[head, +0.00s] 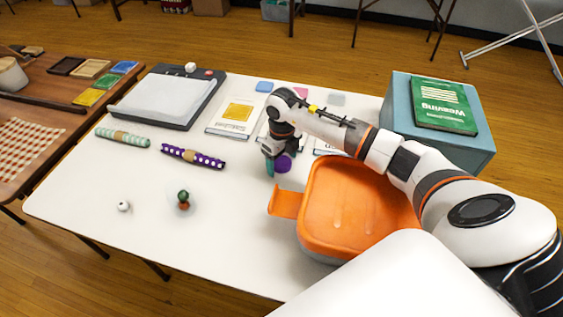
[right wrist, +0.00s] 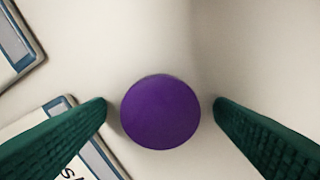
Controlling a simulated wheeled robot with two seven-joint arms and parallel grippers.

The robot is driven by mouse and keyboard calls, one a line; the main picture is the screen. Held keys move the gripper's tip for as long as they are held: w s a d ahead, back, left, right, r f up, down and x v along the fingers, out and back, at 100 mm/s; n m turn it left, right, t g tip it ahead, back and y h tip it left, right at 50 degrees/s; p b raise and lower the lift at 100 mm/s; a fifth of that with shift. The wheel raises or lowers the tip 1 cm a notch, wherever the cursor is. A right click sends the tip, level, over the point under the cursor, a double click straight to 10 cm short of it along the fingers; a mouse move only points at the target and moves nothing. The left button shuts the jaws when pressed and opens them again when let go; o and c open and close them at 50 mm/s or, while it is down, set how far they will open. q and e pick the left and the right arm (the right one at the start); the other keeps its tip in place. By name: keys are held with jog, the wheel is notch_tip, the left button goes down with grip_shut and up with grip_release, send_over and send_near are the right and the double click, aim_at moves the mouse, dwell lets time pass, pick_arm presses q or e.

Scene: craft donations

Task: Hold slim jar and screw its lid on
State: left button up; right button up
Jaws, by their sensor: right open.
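A round purple lid-like piece (head: 283,164) is at my right gripper on the white table. In the right wrist view its flat purple top (right wrist: 160,112) lies between the two dark green fingers, with a gap on each side. My right gripper (head: 275,162) is open around it, pointing down; one finger and part of the purple piece are hidden in the head view. A small see-through item with dark green and orange-brown parts (head: 183,199) stands at the front left; I cannot tell whether it is the slim jar. My left gripper is out of view.
An open orange case (head: 282,204) lies right of the gripper, under my right arm. A blue-grey box with a green book (head: 443,105) stands at the back right. Booklets (head: 236,118), a paper trimmer (head: 165,96), and two patterned rolls (head: 193,156) lie left. The front middle is clear.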

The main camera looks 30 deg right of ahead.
aim_at(282, 162)
jog(key=c, duration=1.1)
jog(key=shift+r, duration=0.15)
notch_tip(282, 162, up, 10)
jog(key=shift+f+b, duration=0.1)
jog(key=shift+b, duration=0.2)
